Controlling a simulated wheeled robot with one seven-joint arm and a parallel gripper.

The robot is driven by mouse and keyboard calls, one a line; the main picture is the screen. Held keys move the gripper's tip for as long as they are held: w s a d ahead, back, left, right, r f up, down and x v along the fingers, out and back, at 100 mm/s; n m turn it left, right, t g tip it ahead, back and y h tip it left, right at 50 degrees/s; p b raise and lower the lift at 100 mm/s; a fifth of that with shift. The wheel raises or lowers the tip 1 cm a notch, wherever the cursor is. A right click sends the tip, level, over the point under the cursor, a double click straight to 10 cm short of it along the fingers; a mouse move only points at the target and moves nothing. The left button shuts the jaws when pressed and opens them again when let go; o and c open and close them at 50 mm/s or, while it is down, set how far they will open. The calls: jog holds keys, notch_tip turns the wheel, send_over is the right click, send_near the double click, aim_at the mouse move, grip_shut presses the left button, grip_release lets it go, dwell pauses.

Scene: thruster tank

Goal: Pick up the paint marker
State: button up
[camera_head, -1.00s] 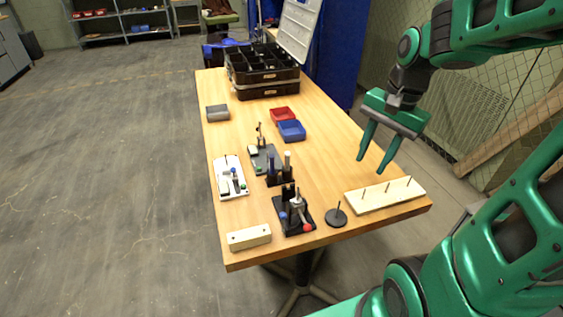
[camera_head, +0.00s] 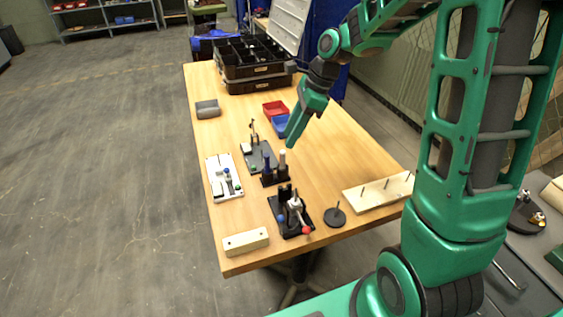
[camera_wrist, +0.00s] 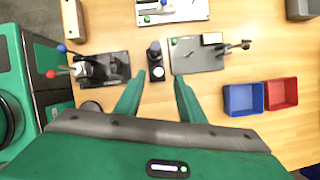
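A small dark holder (camera_head: 271,181) stands mid-table with two upright pen-like items, a dark blue one (camera_head: 267,166) and a pale-topped one (camera_head: 282,160). One is likely the paint marker, but I cannot tell which. My gripper (camera_head: 291,140) is above and just behind the holder, fingers pointing down. In the wrist view my gripper (camera_wrist: 160,77) is open and empty, its two green fingers apart. The holder (camera_wrist: 155,65) shows between and just beyond the fingertips.
Close by are a dark plate with a clamp (camera_head: 260,158), a white plate with fittings (camera_head: 213,187), a toggle clamp (camera_head: 292,214), a black disc with a peg (camera_head: 335,218) and a pegged board (camera_head: 365,201). Red (camera_head: 274,108) and blue (camera_head: 281,123) bins lie behind.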

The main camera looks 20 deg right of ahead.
aim_at(283, 151)
jog(key=shift+x, duration=3.8)
jog(key=shift+s+d, duration=0.1)
jog(key=shift+d, duration=0.05)
grip_shut()
